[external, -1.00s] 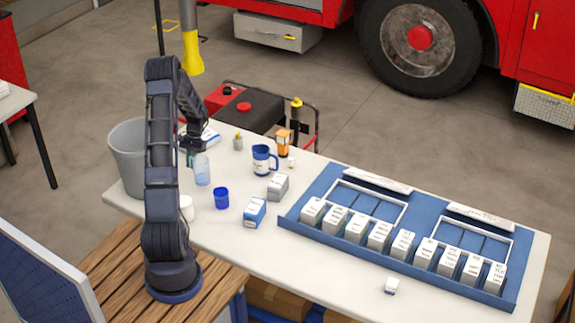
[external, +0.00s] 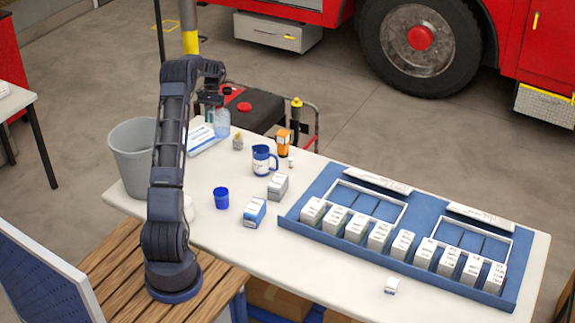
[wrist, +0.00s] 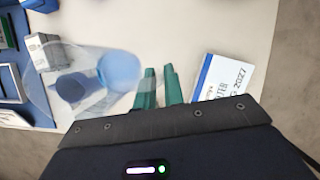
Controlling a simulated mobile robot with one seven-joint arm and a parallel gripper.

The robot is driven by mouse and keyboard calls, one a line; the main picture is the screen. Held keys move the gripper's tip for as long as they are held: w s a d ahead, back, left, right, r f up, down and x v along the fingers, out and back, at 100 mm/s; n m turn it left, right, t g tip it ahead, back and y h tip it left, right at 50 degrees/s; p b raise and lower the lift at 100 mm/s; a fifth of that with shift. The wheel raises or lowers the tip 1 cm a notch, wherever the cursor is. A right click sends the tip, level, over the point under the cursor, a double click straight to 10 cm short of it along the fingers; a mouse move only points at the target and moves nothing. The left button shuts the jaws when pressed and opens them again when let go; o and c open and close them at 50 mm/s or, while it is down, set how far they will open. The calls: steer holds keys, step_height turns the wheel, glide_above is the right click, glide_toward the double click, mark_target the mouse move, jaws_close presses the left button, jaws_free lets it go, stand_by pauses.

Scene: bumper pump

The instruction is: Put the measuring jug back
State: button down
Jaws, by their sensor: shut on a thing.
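The measuring jug (external: 222,124) is a clear, bluish see-through vessel. My gripper (external: 210,106) is shut on it and appears to hold it above the far left end of the table. In the wrist view the jug (wrist: 105,88) lies left of my green fingertips (wrist: 158,86), and blurred blue shapes show through its wall. The exact grip point on the jug is hard to make out.
A white and blue calendar (wrist: 219,82) lies close to the gripper. A blue cup (external: 221,198), a blue and white mug (external: 262,161), boxes (external: 255,212) and a blue rack (external: 292,219) stand on the table. A grey bin (external: 130,160) is at the left.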

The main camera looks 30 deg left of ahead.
step_height(320, 180, down, 17)
steer(key=shift+r, duration=0.1)
stand_by(0.5)
steer(key=shift+f, duration=0.2)
steer(key=c, duration=1.5)
jaws_free()
